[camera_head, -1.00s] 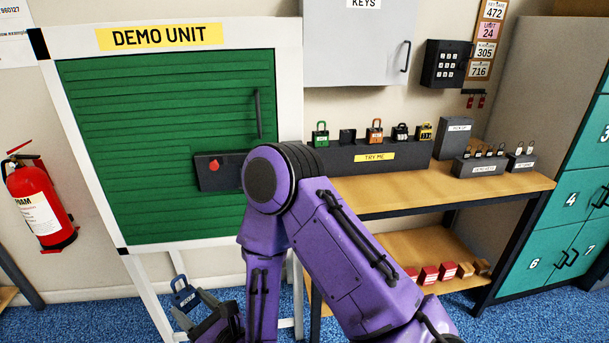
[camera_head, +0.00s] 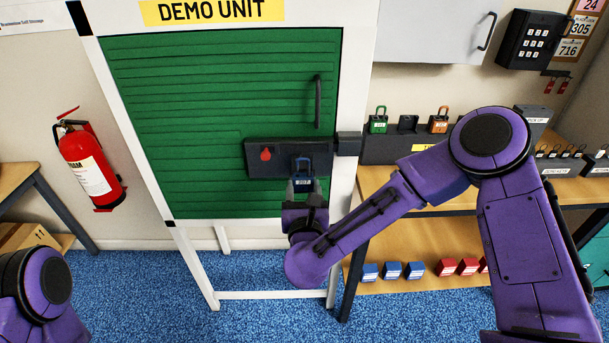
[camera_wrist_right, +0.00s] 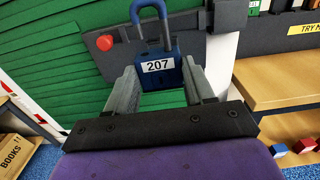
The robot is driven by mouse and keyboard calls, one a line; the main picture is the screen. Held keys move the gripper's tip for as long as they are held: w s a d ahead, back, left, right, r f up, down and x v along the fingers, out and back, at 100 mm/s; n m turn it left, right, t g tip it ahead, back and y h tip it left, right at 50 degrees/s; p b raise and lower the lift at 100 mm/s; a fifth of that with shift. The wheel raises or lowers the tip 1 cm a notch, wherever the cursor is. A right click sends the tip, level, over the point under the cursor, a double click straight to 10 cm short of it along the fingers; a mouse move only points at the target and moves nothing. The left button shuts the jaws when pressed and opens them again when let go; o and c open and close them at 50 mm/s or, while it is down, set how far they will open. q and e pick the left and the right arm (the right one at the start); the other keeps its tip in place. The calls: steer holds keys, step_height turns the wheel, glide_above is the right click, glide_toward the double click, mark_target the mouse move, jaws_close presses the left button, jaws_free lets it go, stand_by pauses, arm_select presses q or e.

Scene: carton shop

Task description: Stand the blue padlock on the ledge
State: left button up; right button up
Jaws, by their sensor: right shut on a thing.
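The blue padlock (camera_head: 303,184), labelled 207, is upright with its shackle up. It also shows in the right wrist view (camera_wrist_right: 158,73). My right gripper (camera_head: 303,191) is shut on its body, one finger on each side. The padlock is in front of the green door's dark bar (camera_head: 270,170); I cannot tell whether it touches it. A dark raised stand (camera_head: 382,151) on the wooden bench holds green (camera_head: 378,124) and orange (camera_head: 438,125) padlocks with a dark piece between them. I cannot tell which surface is the ledge. My left gripper is out of view.
The bar carries a red knob (camera_head: 265,154), left of the padlock, and a dark block (camera_head: 349,143) at its right end. The white door frame (camera_head: 355,70) stands beside the bench (camera_head: 375,183). A fire extinguisher (camera_head: 88,168) hangs at left.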

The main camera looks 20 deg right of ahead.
steer(key=shift+w+d+f+b, duration=0.2)
steer(key=shift+w+f, duration=0.2)
steer(key=shift+w, duration=0.05)
steer(key=shift+w+d+f+b, duration=0.15)
steer(key=shift+w+d+f, duration=0.05)
steer(key=shift+w+f, duration=0.25)
steer(key=shift+w+d+f+b, duration=0.1)
steer(key=shift+w+f+b, duration=0.2)
steer(key=shift+w+f, duration=0.45)
steer(key=shift+x, duration=0.95)
steer(key=shift+r+b, duration=0.15)
steer(key=shift+b, duration=0.25)
steer(key=shift+w+d, duration=0.1)
steer(key=shift+w, duration=0.05)
steer(key=shift+r, duration=0.1)
steer(key=shift+w, duration=0.1)
steer(key=shift+b, duration=0.5)
